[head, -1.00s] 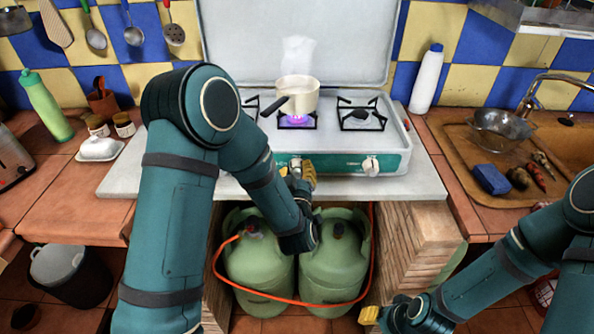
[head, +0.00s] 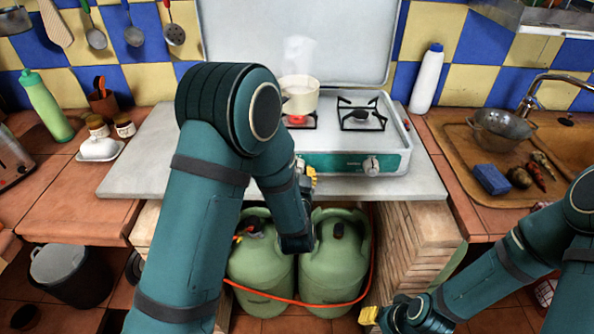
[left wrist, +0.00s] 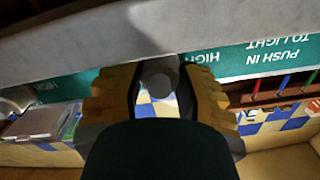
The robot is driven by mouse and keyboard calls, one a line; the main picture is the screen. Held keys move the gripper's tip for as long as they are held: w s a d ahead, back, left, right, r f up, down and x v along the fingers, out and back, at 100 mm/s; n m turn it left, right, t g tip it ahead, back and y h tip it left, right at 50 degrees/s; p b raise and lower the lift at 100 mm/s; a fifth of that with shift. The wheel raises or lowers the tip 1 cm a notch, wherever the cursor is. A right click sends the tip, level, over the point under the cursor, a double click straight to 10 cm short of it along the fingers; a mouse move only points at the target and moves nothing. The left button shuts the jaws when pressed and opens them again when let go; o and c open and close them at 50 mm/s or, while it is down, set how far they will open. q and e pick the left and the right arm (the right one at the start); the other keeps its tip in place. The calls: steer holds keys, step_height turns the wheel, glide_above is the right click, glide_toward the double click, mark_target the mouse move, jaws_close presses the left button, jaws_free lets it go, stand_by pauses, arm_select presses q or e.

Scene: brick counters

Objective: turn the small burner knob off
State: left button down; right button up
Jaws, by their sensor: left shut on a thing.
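The stove (head: 330,162) has a teal front panel, and its right knob (head: 371,166) is in plain view. My left gripper (head: 311,182) is at the left part of the panel, where my arm hides the left knob in the head view. In the left wrist view, the yellow fingers of my left gripper (left wrist: 158,92) are shut around a round grey knob (left wrist: 159,74). A cream pot (head: 299,95) stands on the left burner, with a red glow (head: 297,121) under it. The right burner (head: 360,115) is bare. My right gripper (head: 369,316) is low, away from the stove; its opening is unclear.
Two green gas bottles (head: 334,262) with an orange hose stand under the counter. The raised stove lid (head: 300,40) is behind the burners. A white bottle (head: 427,80) stands to the right. A wooden board (head: 480,172) holds a colander and food.

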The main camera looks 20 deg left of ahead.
arm_select(q)
steer(key=shift+f+m, duration=0.15)
steer(key=shift+m, duration=0.55)
steer(key=c, duration=0.5)
jaws_free()
steer(key=shift+c, duration=0.2)
steer(key=v, duration=0.7)
steer(key=shift+s, duration=0.3)
